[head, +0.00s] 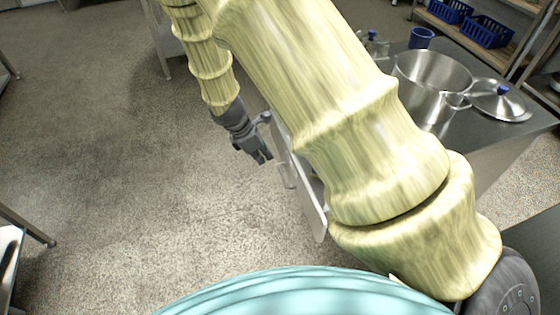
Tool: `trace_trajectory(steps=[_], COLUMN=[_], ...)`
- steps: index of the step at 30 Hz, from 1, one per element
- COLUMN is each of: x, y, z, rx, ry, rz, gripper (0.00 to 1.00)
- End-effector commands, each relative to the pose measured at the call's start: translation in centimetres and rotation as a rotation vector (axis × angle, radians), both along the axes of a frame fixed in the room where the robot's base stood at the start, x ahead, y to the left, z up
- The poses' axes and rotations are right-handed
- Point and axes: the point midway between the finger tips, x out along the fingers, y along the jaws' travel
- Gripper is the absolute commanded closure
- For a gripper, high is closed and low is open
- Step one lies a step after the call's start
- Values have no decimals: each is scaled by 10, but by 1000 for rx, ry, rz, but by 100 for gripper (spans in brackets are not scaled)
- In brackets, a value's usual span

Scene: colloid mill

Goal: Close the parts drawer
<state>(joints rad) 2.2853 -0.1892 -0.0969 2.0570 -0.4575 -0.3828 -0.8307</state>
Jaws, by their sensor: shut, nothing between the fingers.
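The parts drawer (311,203) shows as a pale grey front panel seen at a steep angle, left of the dark-topped bench. A handle (286,173) stands out from its front. My arm hides the drawer's body and the bench side behind it, so I cannot tell how far it stands open. My gripper (262,156) is shut and empty. It points down just left of the panel's far part, near the handle. I cannot tell whether it touches either.
A steel pot (432,78), a lid with a blue knob (503,103) and a blue cup (421,38) are on the bench (505,133). Blue crates (487,31) sit on a shelf behind. Open speckled floor (130,150) lies left of the drawer. A metal table corner (10,245) shows at lower left.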

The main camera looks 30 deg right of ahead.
Motion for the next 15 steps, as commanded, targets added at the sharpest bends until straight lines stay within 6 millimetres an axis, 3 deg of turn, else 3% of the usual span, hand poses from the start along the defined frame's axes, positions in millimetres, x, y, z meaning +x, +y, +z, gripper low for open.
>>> trace_trajectory(steps=[15], x=[-8], y=[-27], z=[-71], rx=[0], ry=[3], rz=[-2], gripper=[100])
